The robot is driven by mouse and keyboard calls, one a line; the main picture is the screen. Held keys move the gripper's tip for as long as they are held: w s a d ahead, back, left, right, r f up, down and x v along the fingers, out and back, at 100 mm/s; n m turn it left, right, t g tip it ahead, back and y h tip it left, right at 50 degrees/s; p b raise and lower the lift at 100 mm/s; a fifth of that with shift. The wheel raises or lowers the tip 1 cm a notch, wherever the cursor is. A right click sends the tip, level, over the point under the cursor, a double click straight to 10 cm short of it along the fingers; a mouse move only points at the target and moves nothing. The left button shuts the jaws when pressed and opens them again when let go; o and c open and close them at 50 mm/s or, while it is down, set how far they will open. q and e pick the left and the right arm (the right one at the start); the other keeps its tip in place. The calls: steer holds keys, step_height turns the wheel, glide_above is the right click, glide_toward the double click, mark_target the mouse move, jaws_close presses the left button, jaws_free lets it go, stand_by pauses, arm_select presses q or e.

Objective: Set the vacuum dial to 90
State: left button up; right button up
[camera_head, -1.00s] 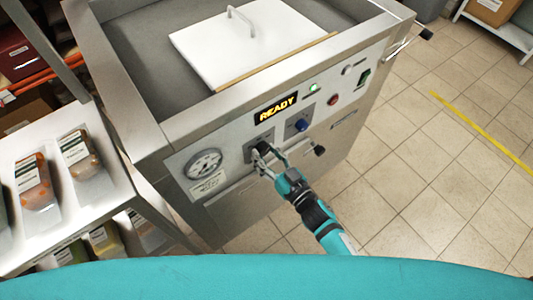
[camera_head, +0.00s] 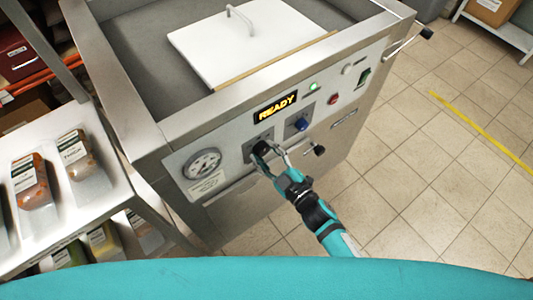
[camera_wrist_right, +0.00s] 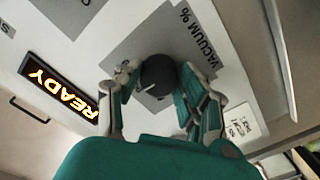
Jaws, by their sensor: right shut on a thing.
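The vacuum dial (camera_head: 261,147) is a round black knob on the machine's front panel (camera_head: 232,143), between the gauge and the blue knob. In the right wrist view the dial (camera_wrist_right: 158,76) sits on a grey plate printed "VACUUM %". My right gripper (camera_head: 268,154) reaches it from below right. In the wrist view, the right gripper's fingers (camera_wrist_right: 160,84) stand on either side of the dial, shut on it. Part of the scale is hidden by the gripper, and I cannot read the dial's setting. My left gripper is not in view.
The panel carries a round gauge (camera_head: 202,163), a lit READY display (camera_head: 275,107), a blue knob (camera_head: 302,124) and a red button (camera_head: 333,99). A white lid (camera_head: 250,42) lies on top. A shelf with packed bags (camera_head: 75,153) stands at left. Tiled floor is free at right.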

steer(key=shift+n, duration=0.5)
steer(key=o, duration=1.2)
steer(key=v, duration=1.2)
